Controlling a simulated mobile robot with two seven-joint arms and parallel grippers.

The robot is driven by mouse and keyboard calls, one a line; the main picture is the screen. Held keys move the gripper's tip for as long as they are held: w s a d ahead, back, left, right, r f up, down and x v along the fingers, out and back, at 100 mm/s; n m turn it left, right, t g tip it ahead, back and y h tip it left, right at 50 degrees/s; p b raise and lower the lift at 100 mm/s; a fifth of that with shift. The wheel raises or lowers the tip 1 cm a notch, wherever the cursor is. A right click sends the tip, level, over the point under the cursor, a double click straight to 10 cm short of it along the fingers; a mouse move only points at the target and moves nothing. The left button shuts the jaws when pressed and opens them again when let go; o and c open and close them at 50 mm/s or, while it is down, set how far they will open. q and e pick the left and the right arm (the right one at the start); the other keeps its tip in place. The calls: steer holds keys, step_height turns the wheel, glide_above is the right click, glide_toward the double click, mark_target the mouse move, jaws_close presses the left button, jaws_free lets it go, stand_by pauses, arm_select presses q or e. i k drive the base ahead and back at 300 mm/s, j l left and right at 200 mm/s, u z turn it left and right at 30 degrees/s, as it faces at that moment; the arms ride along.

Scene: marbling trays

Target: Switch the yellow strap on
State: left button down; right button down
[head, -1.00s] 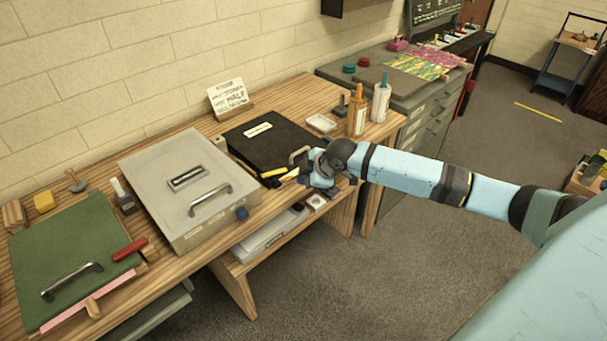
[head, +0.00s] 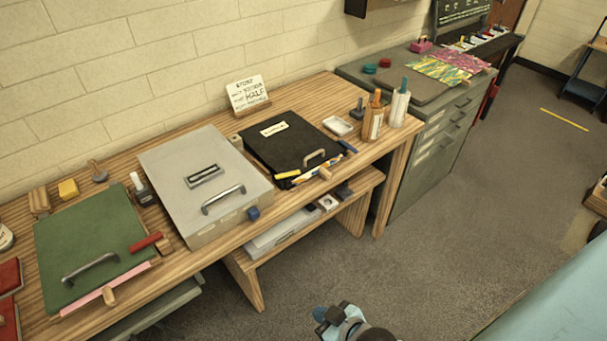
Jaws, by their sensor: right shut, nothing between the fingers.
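The yellow strap (head: 287,174) is a short bar at the front left edge of the black tray lid (head: 276,143). The black lid has a white label and a metal handle (head: 313,157), and it lies closed on the wooden bench. I cannot tell the strap's on or off state for sure from this distance. My right gripper (head: 330,313) is low at the bottom of the head view, over the floor, well apart from the bench, and it is shut and empty. My left gripper is not in view.
A grey box (head: 175,160) with a blue knob (head: 253,213) and a green lid (head: 90,235) with a red strap (head: 145,242) stand to the left. Bottles (head: 372,120) and a small white dish (head: 338,126) stand right of the black lid. The floor before the bench is clear.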

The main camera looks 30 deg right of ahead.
mark_target(297, 172)
steer(key=l, duration=0.65)
steer(key=i+l, duration=0.15)
steer(key=l, duration=0.55)
steer(key=l+z, duration=0.1)
steer(key=l, duration=0.55)
steer(key=i+l, duration=0.15)
steer(key=l, duration=0.5)
steer(key=i+l, duration=0.1)
steer(key=l, duration=0.6)
steer(key=k+z, duration=0.05)
